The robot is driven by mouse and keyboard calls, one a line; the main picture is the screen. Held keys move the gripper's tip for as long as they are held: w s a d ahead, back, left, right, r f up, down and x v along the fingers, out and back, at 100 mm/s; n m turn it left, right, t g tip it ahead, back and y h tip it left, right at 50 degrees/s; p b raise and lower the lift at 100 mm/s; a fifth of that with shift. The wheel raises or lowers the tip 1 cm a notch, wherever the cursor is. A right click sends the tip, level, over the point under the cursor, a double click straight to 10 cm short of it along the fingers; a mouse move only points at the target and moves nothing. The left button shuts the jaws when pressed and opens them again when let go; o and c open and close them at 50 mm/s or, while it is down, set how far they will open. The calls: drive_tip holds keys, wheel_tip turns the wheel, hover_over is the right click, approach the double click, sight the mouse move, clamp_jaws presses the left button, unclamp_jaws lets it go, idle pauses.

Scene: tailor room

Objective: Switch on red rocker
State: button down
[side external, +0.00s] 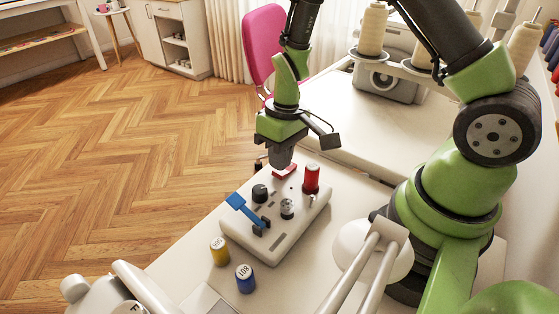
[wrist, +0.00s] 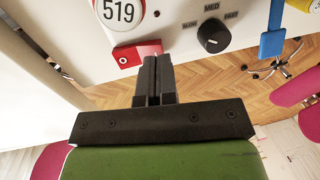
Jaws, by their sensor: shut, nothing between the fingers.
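The red rocker (side external: 284,170) sits at the far end of the white control box (side external: 280,243), mostly beneath my gripper (side external: 281,163) in the side view. In the wrist view the red rocker (wrist: 137,52) is just ahead of the fingertips, with a small white ring mark on its left part. My gripper (wrist: 156,60) is shut and empty, its tips at or very close to the rocker's right part. I cannot tell whether they touch. The rocker's right end is partly hidden by the fingers.
Yellow (side external: 219,250) and blue (side external: 245,278) spools stand in front. A sewing machine (side external: 388,80) stands behind.

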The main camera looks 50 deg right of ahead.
drive_tip(key=shift+a+f, duration=0.1)
drive_tip(key=shift+f, duration=0.45)
drive_tip(key=shift+a+f, duration=0.1)
drive_tip(key=shift+f, duration=0.2)
drive_tip(key=shift+d+r, duration=0.4)
drive_tip(key=shift+d, duration=0.3)
wheel_tip(320, 180, up, 14)
drive_tip(key=a, duration=0.2)
idle(0.3)
drive_tip(key=shift+a, duration=0.1)
